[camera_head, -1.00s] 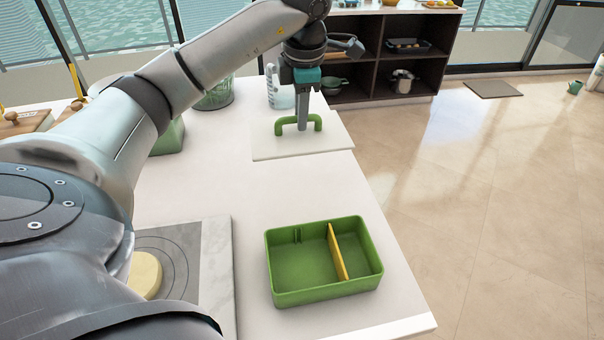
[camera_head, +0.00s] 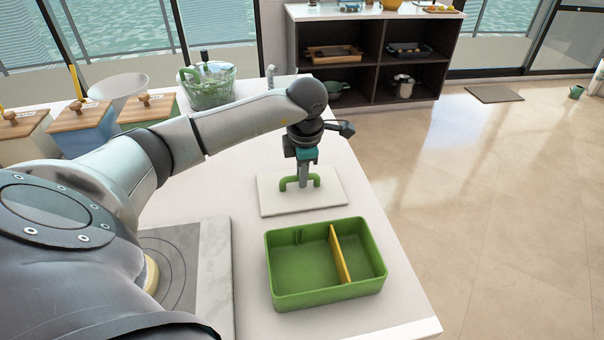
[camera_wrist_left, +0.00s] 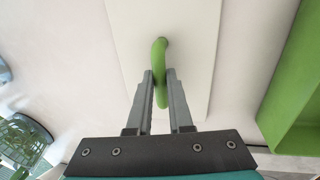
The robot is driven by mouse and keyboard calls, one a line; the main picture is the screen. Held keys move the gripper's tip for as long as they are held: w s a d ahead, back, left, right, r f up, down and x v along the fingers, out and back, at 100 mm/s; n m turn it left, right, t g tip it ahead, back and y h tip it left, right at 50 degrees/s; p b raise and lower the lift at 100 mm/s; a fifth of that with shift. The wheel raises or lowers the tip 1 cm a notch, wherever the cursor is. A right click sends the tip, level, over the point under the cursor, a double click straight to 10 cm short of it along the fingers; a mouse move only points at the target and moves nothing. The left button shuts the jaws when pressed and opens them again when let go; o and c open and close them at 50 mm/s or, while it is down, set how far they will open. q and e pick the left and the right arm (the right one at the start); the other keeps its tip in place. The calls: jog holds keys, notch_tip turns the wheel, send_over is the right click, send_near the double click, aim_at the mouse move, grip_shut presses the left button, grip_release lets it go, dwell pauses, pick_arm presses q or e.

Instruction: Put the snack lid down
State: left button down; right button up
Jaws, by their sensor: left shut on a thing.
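The snack lid (camera_head: 325,199) is a flat white rectangle with a green arched handle (camera_head: 312,180). It is over the white counter just behind the green snack box (camera_head: 325,290); I cannot tell whether it touches the counter. My left gripper (camera_head: 303,184) is shut on the lid's handle from above. In the left wrist view, the two fingers (camera_wrist_left: 160,90) close around the green handle (camera_wrist_left: 160,62), with the white lid (camera_wrist_left: 195,40) beneath. The box is open and empty, with a yellow divider (camera_head: 339,254). My right gripper is not in view.
A stove plate (camera_head: 190,265) with a pale yellow round thing lies left of the box. Canisters with wooden lids (camera_head: 85,117) and a green basket (camera_head: 207,88) stand at the back left. The counter's right edge drops to the floor.

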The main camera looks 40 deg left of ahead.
aim_at(304, 195)
pick_arm(q)
jog(key=shift+f, duration=0.1)
jog(key=c, duration=0.8)
grip_release()
jog(key=shift+r, duration=0.3)
jog(key=r, duration=0.4)
jog(key=s+d+r+p, duration=0.1)
jog(key=r, duration=0.2)
jog(key=d+r, duration=0.1)
jog(key=r, duration=0.3)
jog(key=shift+s+r, duration=0.25)
jog(key=shift+r, duration=0.05)
